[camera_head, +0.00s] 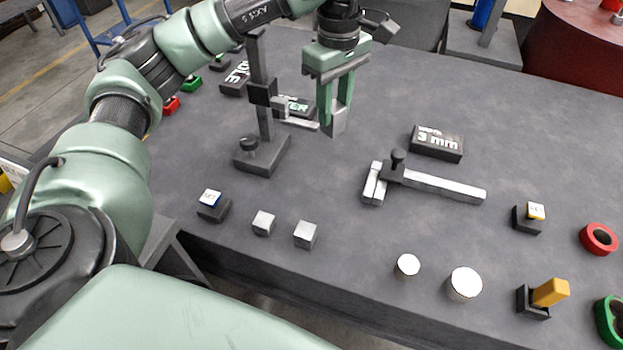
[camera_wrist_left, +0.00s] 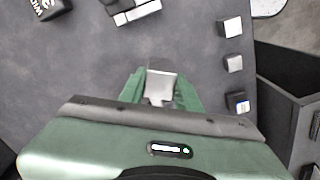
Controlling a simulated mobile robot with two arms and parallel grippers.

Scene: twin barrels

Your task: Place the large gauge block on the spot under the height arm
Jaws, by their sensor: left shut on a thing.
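My left gripper (camera_head: 336,116) is shut on the large gauge block (camera_head: 338,124), a silver-grey block pointing down between the green fingers. The block also shows between the fingertips in the left wrist view (camera_wrist_left: 161,86). It is above the table, just right of the height gauge. The height gauge has a dark base (camera_head: 262,157), an upright column and a light height arm (camera_head: 302,126) reaching right toward the block. The gap between block and arm is hard to judge. The spot under the arm cannot be made out. My right gripper is not in view.
Two silver cubes (camera_head: 305,234) and a dark stand with a blue-and-white top (camera_head: 211,205) are near the front edge.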

